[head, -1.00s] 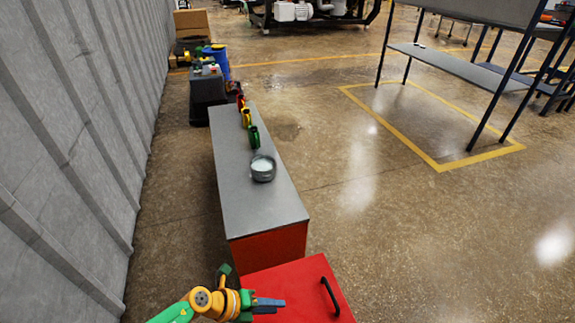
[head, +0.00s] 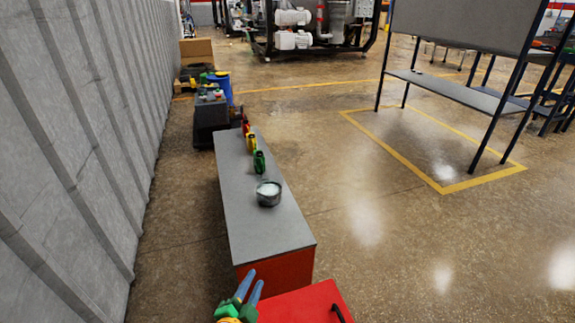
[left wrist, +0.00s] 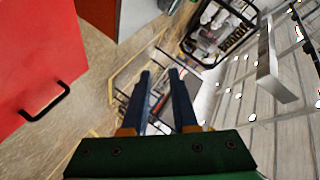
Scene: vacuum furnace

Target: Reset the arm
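My left gripper (head: 247,285) is at the bottom of the head view, beside the red surface with a black handle (head: 303,305). Its two blue fingers point up and away from me with a gap between them, and nothing is held. In the left wrist view the same fingers (left wrist: 160,98) stand apart with only distant background between them. The red surface (left wrist: 35,55) and its black handle (left wrist: 46,105) show at the left there. My right gripper is not in view.
A long grey-topped bench (head: 262,223) holds a metal bowl (head: 268,194) with white contents and green, yellow and red items in a row. A corrugated wall (head: 70,130) runs along the left. A dark rack (head: 465,95) stands at right. The floor between is clear.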

